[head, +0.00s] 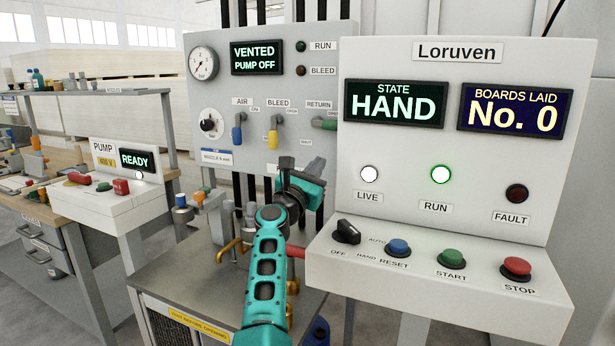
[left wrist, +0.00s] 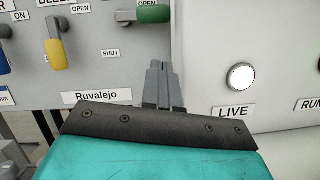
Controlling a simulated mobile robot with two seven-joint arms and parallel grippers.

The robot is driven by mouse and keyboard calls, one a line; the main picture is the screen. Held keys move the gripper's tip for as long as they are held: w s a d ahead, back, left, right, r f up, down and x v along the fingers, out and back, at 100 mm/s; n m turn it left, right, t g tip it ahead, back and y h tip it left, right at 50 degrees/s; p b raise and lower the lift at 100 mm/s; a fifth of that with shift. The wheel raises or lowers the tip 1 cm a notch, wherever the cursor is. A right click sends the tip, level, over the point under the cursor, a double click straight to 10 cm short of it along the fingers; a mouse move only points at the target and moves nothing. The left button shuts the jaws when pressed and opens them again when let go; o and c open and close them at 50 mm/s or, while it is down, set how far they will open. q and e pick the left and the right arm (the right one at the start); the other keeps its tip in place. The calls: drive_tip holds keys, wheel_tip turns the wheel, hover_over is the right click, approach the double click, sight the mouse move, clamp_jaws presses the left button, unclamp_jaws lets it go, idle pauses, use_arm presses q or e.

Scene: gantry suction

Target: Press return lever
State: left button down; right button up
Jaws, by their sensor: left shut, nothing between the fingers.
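The return lever has a green handle (head: 325,124) under the RETURN label on the grey valve panel. It lies level, and the Loruven cabinet's edge hides part of it in the head view. In the left wrist view the green handle (left wrist: 152,14) is at the top, beside the word OPEN, with SHUT marked lower down. My left gripper (head: 286,163) is shut and empty, in front of the panel, below and left of the lever. Its closed fingertips (left wrist: 158,70) are apart from the lever in the left wrist view. My right gripper is not in view.
A blue air lever (head: 237,137) and a yellow bleed lever (head: 272,138) hang down left of the return lever. The Loruven cabinet (head: 450,60) juts out close on the right, with a knob and buttons below. A metal bench (head: 180,275) stands below the panel.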

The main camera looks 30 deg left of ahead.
use_arm(q)
drive_tip(key=shift+v, duration=2.35)
drive_tip(key=shift+d, duration=0.15)
